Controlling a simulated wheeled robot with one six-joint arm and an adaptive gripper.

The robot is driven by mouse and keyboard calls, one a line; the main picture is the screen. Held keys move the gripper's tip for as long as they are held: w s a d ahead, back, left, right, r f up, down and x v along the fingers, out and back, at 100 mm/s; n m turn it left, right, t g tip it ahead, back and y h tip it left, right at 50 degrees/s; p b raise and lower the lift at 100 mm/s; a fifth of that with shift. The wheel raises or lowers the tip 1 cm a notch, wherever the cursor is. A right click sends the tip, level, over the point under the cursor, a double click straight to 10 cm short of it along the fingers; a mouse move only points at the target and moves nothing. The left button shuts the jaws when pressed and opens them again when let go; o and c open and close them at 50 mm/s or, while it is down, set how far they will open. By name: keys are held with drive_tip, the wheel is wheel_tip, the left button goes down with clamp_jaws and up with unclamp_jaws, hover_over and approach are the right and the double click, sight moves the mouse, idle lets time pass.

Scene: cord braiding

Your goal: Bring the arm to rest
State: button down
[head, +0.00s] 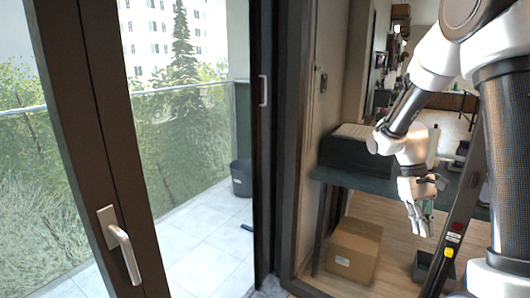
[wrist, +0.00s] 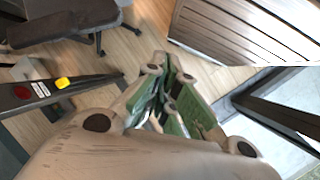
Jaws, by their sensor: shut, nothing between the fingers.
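My gripper (head: 422,228) hangs at the end of my bent white arm on the right of the head view, fingers pointing down. In the wrist view my gripper (wrist: 165,80) shows its green-padded fingers drawn together, with nothing between them. It is apart from the furniture around it, above the wood floor. No cords show in either view.
A glass door frame with a handle (head: 120,245) stands at left, with a tiled balcony and a dark bucket (head: 241,178) beyond. A dark table (head: 335,176) carries a black box (head: 350,155). A cardboard box (head: 353,250) sits on the floor. An office chair (wrist: 70,22) shows in the wrist view.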

drive_tip(key=s+a+r+t+y, duration=0.1)
drive_tip(key=s+a+r+t, duration=0.1)
drive_tip(key=s+r+t, duration=0.2)
drive_tip(key=s+a+r+m+t, duration=0.1)
drive_tip(key=s+a+r+t, duration=0.2)
drive_tip(key=s+r, duration=0.8)
drive_tip(key=shift+s+a+r+t+y, duration=0.2)
drive_tip(key=shift+s+r+t+y, duration=0.15)
drive_tip(key=shift+r+t, duration=0.6)
